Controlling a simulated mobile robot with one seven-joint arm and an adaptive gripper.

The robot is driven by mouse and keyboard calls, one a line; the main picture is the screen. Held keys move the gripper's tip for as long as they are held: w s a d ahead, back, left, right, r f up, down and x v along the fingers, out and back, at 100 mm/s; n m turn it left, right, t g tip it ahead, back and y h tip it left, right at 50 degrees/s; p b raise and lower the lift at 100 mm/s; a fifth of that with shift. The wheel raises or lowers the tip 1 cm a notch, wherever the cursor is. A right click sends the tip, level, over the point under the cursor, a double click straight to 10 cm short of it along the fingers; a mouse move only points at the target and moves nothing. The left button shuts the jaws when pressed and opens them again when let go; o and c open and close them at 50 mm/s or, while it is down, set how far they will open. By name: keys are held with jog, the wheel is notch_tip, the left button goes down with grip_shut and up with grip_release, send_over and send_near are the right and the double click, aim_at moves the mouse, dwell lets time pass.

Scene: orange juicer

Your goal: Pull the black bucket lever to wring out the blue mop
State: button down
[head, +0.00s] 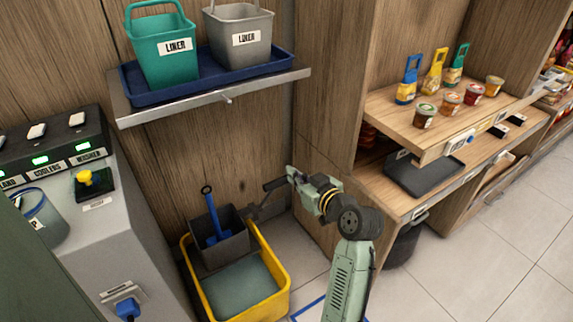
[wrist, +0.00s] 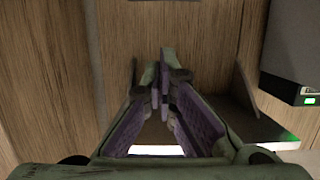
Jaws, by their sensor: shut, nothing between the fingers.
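The black lever (head: 274,185) rises at the right side of the dark wringer basket (head: 220,243) on the yellow bucket (head: 283,275). The blue mop (head: 211,212) stands in the basket, its handle leaning up and left. My gripper (head: 290,175) is at the upper end of the lever, close beside its grip; I cannot tell whether they touch. In the wrist view my gripper (wrist: 165,82) is shut, its purple-padded fingers together with nothing between them. The lever cannot be made out in the wrist view.
A grey machine (head: 140,255) with switches stands left of the bucket. A metal wall shelf (head: 245,90) holds a blue tray with two bins above. A wooden shelf unit (head: 395,110) with jars and bottles stands to the right. Tiled floor is open at far right.

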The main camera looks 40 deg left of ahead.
jog(key=shift+a+r, duration=0.25)
jog(key=shift+a, duration=0.05)
jog(key=p, duration=0.3)
send_over(280, 180)
jog(key=a, duration=0.2)
jog(key=shift+w+d+f, duration=0.1)
jog(key=shift+d+f, duration=0.05)
jog(key=shift+f, duration=0.35)
jog(key=shift+w+d+f, duration=0.1)
jog(key=shift+f, duration=0.4)
jog(key=f, duration=0.1)
jog(key=d+f, duration=0.1)
jog(key=f, duration=0.1)
jog(key=shift+s, duration=0.15)
jog(key=shift+s+d+f, duration=0.1)
jog(key=shift+d+f, duration=0.15)
jog(key=shift+f, duration=0.15)
